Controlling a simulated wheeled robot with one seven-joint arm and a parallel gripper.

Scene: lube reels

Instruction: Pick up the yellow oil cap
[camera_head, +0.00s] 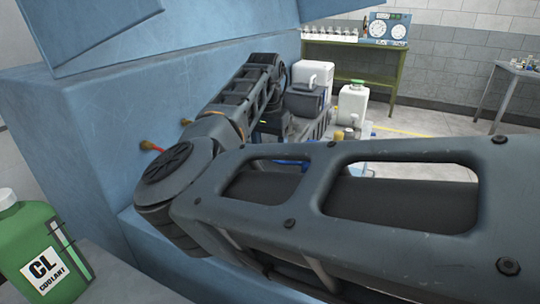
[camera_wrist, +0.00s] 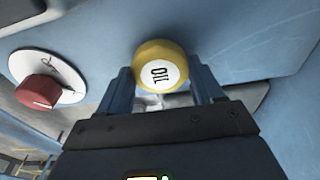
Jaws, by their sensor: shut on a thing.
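The yellow oil cap (camera_wrist: 150,52) is a round yellow knob with a white label reading "OIL". In the wrist view it sits between the two fingers of my gripper (camera_wrist: 163,85), which is shut on it. Behind the cap is a blue surface; whether the cap still touches it cannot be told. In the head view my arm hides the cap and the gripper's fingertips.
A red knob (camera_wrist: 38,92) on a white round plate is left of my gripper. A green coolant jug (camera_head: 40,252) stands at the lower left. White containers (camera_head: 352,103) stand on a cart beyond my arm. A green bench (camera_head: 350,58) stands at the back.

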